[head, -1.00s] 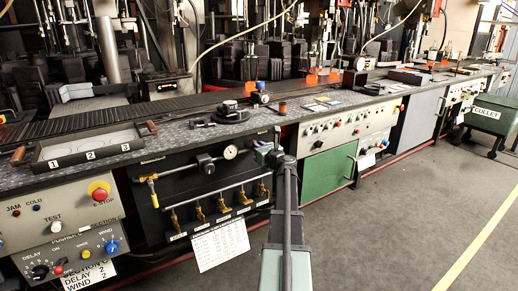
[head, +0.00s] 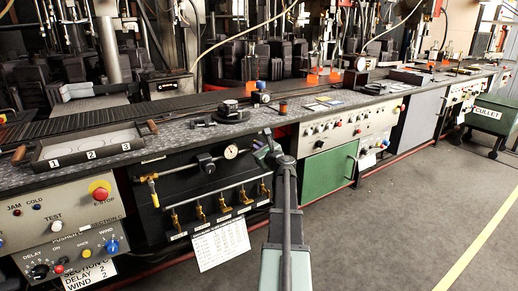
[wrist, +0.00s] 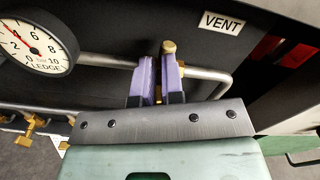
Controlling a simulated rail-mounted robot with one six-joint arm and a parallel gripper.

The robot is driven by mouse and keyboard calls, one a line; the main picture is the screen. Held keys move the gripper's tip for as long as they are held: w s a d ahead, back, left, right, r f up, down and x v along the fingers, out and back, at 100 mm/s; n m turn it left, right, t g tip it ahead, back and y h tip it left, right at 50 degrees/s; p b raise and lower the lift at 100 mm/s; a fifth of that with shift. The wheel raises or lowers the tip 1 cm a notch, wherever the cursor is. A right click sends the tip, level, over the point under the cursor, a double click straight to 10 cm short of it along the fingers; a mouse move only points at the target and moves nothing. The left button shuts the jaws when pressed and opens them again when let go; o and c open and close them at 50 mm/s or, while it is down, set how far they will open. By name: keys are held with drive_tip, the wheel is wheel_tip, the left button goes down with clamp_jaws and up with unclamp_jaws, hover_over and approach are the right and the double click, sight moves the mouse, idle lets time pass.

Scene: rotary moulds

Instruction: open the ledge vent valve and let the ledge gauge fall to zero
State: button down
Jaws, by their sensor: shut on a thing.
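The ledge gauge (wrist: 37,42) is a round white dial marked LEDGE at the left of the wrist view. Its red needle points up and left, near the 4. It also shows small in the head view (head: 230,152). The vent valve's brass handle (wrist: 169,47) sits right of the gauge, with the VENT label (wrist: 222,22) up and right of it. My gripper (wrist: 160,75) has its purple fingers shut around the handle. The fingers hide the lower part of the valve. In the head view my gripper (head: 266,152) is at the panel's right end.
A steel pipe (wrist: 105,60) runs from the gauge towards the valve. Several brass valves (head: 222,201) hang along the lower pipe, left of my arm. The workbench edge (head: 190,146) overhangs the panel. A green cabinet door (head: 328,176) is to the right. The floor in front is clear.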

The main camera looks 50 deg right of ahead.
drive_tip(key=n, duration=0.7)
drive_tip(key=shift+w+a+f+b, duration=0.1)
drive_tip(key=shift+a+f+b, duration=0.25)
drive_tip(key=shift+a+f, duration=0.05)
drive_tip(key=n, duration=0.4)
drive_tip(key=shift+a+f, duration=0.1)
drive_tip(key=shift+f, duration=0.1)
drive_tip(key=shift+f+n+b, duration=0.2)
drive_tip(key=shift+n+b, duration=0.25)
drive_tip(key=shift+n, duration=1.35)
drive_tip(key=c, duration=1.2)
unclamp_jaws()
drive_tip(key=shift+c, duration=0.2)
